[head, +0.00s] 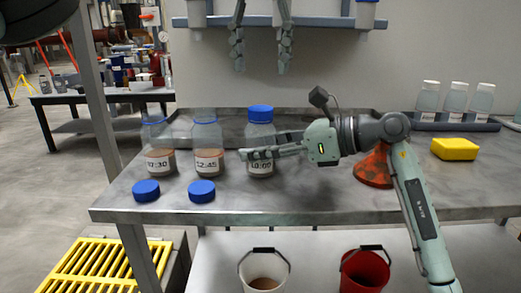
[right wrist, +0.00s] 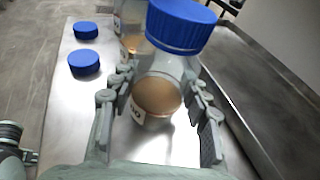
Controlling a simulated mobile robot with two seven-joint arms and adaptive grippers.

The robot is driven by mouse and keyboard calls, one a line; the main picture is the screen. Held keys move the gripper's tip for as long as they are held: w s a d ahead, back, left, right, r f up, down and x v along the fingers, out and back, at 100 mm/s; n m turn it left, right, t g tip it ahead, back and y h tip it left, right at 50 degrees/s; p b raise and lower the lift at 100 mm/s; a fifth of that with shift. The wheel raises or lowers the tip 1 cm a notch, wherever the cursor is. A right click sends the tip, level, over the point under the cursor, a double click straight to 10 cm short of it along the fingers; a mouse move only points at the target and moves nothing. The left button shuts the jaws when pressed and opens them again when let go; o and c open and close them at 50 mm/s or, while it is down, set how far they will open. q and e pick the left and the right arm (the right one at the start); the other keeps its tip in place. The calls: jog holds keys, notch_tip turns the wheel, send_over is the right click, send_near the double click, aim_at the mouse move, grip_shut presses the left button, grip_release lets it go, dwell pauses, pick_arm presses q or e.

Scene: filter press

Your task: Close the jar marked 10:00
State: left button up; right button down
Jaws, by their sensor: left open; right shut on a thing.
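The jar marked 10:00 (head: 260,134) stands upright on the steel table, a brown layer at its bottom. A blue cap (head: 261,113) sits on its mouth; I cannot tell how tightly. My right gripper (head: 250,154) is shut on this jar's body below the cap, its fingers partly covering the label. The right wrist view shows a finger on each side of the jar (right wrist: 158,97), with the cap (right wrist: 182,25) above.
Two uncapped jars marked 07:30 (head: 159,140) and 12:45 (head: 207,137) stand to the left. Two blue caps (head: 146,190) (head: 201,191) lie before them. An orange-red patterned object (head: 373,168), a yellow block (head: 455,149) and a bottle rack (head: 456,125) are right. A shelf (head: 340,23) hangs behind.

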aim_at(260, 108)
pick_arm(q)
notch_tip(260, 108, down, 8)
jog(key=shift+r, duration=0.1)
dwell(0.4)
jog(key=c, duration=1.3)
jog(key=o, duration=1.4)
jog(key=shift+r, duration=0.1)
notch_tip(260, 108, up, 12)
jog(key=shift+f, duration=0.1)
